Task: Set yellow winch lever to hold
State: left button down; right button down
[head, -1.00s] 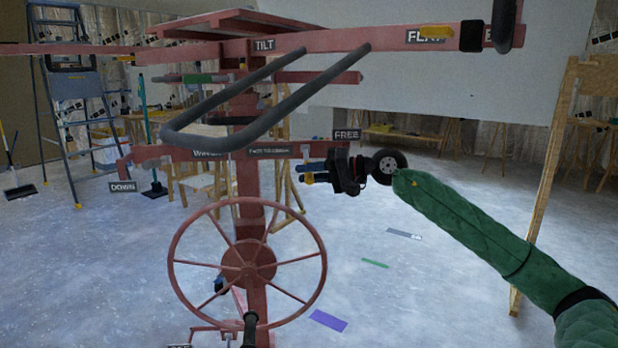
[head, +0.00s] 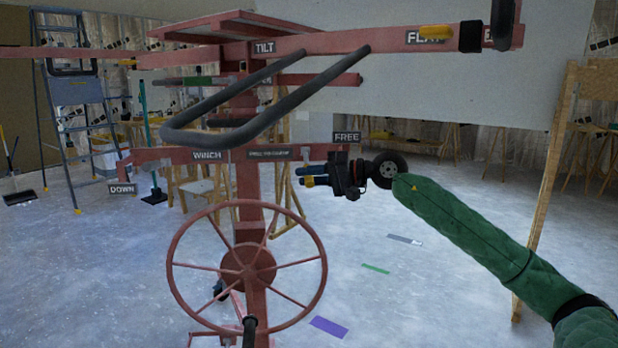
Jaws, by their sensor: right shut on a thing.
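The red panel lift's winch crossbar (head: 180,155) carries a WINCH label (head: 207,155), with a FREE label (head: 346,137) at its right end and a DOWN label (head: 122,188) at the left. My right gripper (head: 309,175) is just below the FREE label, its blue-tipped fingers pointing left. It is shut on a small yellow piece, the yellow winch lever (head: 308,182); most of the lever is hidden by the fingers. I see no readable HOLD label. My left gripper is not in view.
The spoked red handwheel (head: 247,266) stands below and left of my right gripper. A dark bent bar (head: 270,110) juts out above it. A wooden post (head: 545,190) stands at right. A blue ladder (head: 75,110) is at far left.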

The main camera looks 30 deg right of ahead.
jog(key=shift+f, duration=0.25)
jog(key=c, duration=1.3)
grip_release()
jog(key=shift+r, duration=0.1)
jog(key=shift+s+d, duration=0.1)
jog(key=shift+b+v, duration=0.6)
jog(key=shift+v, duration=3.2)
